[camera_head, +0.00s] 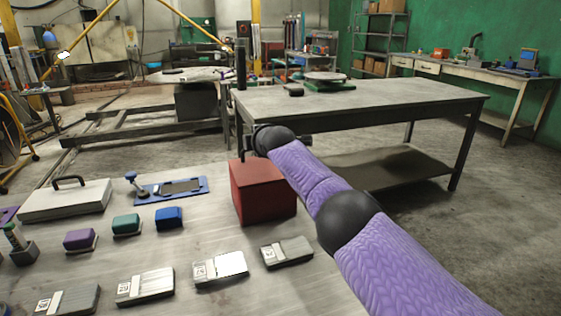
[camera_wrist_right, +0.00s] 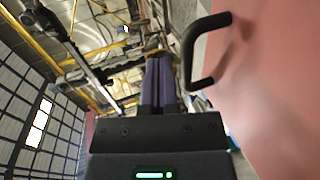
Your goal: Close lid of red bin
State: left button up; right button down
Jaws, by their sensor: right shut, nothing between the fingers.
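In the right wrist view a black handle (camera_wrist_right: 207,50) sticks out from a red surface (camera_wrist_right: 275,85) of the bin. I cannot tell how far the lid is open. My right gripper (camera_wrist_right: 158,62) has its purple fingers together and empty, just left of the handle in that view. In the head view its fingers are hidden around the dark wrist. My left gripper is not in view.
On the near table are a grey case (camera_head: 65,200), a blue tray (camera_head: 172,190), several coloured blocks and several grey slabs, one (camera_head: 287,252) in front of the bin. A larger table (camera_head: 370,97) stands behind the bin.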

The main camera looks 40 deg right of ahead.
notch_tip(320, 180, up, 6)
jog(key=s+p, duration=0.1)
jog(key=p, duration=0.5)
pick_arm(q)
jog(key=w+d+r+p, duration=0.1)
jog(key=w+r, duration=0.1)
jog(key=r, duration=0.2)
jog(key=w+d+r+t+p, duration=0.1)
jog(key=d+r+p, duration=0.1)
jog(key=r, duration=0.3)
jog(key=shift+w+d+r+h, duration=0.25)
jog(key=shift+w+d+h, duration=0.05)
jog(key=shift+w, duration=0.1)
pick_arm(e)
notch_tip(320, 180, up, 8)
send_over(259, 162)
jog(key=s, duration=0.2)
jog(key=shift+w+a+f, duration=0.15)
jog(key=shift+w+a, duration=0.05)
jog(key=shift+w, duration=0.05)
